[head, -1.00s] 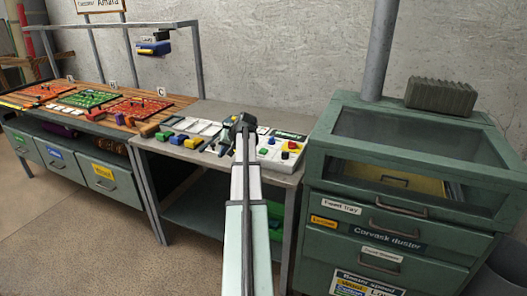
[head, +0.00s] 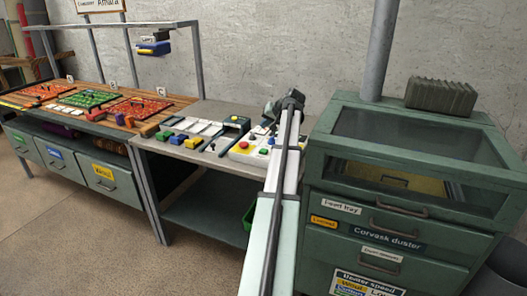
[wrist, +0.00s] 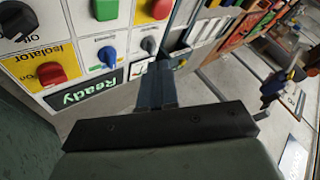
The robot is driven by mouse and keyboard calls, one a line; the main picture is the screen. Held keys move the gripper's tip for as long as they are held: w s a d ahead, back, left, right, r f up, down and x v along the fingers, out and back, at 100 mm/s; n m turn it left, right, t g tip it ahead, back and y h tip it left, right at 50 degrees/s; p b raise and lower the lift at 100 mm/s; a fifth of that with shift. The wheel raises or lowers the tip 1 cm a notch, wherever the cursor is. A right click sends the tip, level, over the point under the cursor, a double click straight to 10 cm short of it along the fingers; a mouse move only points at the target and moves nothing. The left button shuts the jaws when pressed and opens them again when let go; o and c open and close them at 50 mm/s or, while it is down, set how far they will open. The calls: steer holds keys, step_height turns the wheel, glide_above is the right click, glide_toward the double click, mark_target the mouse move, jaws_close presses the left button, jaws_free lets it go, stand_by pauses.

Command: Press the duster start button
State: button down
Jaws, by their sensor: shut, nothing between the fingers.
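The white control panel (head: 252,158) lies on the middle bench. In the wrist view a green button (wrist: 106,9) shows at the top edge, partly cut off, left of a red button (wrist: 160,8) on a yellow patch. The green duster cabinet (head: 428,241) stands at the right. My gripper (wrist: 155,85) is shut and empty, apart from the green button. In the head view my arm hides the right part of the panel.
A red knob (wrist: 50,73) and a black knob (wrist: 14,20) sit left on the panel by the "Isolator" label. The duster's side wall is close to my arm's right.

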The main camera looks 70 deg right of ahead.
mark_target(265, 151)
steer(key=shift+f, duration=4.4)
steer(key=shift+f, duration=0.25)
steer(key=shift+f, duration=0.2)
steer(key=shift+f, duration=0.5)
steer(key=shift+r, duration=0.95)
steer(key=shift+r, duration=0.1)
steer(key=shift+r, duration=2.4)
